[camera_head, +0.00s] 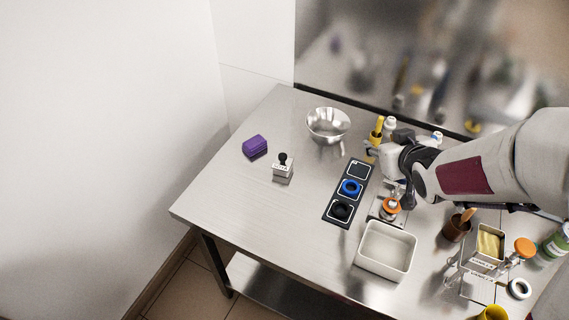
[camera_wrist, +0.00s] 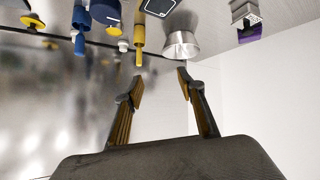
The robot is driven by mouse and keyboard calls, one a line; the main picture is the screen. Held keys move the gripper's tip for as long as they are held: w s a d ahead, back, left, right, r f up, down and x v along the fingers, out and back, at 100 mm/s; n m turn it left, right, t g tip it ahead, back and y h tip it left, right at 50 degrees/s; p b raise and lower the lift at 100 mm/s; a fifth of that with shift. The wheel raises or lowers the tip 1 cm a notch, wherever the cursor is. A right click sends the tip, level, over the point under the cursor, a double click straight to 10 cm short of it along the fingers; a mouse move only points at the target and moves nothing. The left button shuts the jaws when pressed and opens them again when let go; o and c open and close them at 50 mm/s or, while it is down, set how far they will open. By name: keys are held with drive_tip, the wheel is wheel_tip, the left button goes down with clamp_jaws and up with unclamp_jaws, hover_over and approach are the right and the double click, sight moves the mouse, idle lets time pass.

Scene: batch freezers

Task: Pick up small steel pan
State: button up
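A small rectangular steel pan (camera_head: 489,242) with a pale yellow block in it stands at the right of the table in the head view, which may be the named pan. A round steel bowl (camera_head: 328,125) stands near the back wall; it also shows in the wrist view (camera_wrist: 181,46).
A yellow-handled tool (camera_wrist: 139,37) is close beyond my fingers. A stamp (camera_head: 282,168) and purple block (camera_head: 255,146) sit left. The front left tabletop is clear.

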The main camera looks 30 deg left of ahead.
drive_tip(key=a+f+n+g+y, duration=0.1)
drive_tip(key=a+f+n+y, duration=0.15)
drive_tip(key=a+f, duration=0.55)
drive_tip(key=n+g+y, duration=0.2)
drive_tip(key=y, duration=0.2)
approach(286, 159)
drive_tip(key=a, duration=0.1)
drive_tip(key=a+f, duration=0.2)
drive_tip(key=shift+w+a, duration=0.15)
drive_tip(key=shift+w, duration=0.25)
drive_tip(key=shift+x, duration=1.3)
drive_tip(key=shift+r, duration=0.1)
drive_tip(key=shift+w+x, duration=0.3)
drive_tip(key=shift+x, duration=2.2)
